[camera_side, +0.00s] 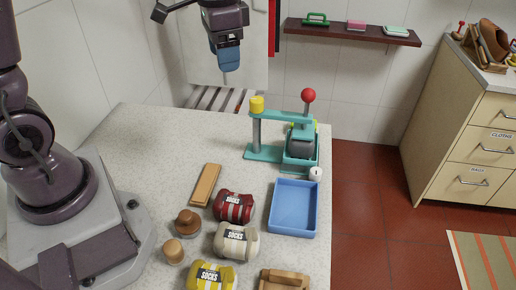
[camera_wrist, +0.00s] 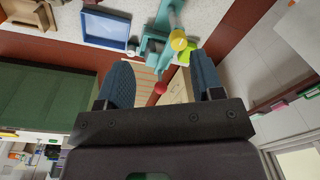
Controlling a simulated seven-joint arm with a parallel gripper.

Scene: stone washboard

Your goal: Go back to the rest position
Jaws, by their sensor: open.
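My gripper (camera_side: 226,70) hangs high above the back of the pale stone worktop (camera_side: 150,150) in the side view, clear of everything on it. In the wrist view my gripper (camera_wrist: 160,82) shows two blue fingers spread apart with nothing between them. A teal press (camera_side: 265,152) with a red ball knob and a yellow cap stands at the worktop's back right, below and to the right of my gripper. It also shows beyond the fingers in the wrist view (camera_wrist: 155,45).
A blue tray (camera_side: 273,228), a red sock bundle (camera_side: 234,207), a white one (camera_side: 236,241) and a yellow one (camera_side: 212,276) lie on the worktop. A wooden block (camera_side: 205,184) and brown knobs (camera_side: 187,223) lie nearby. A wall shelf (camera_side: 350,33) is at the back right.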

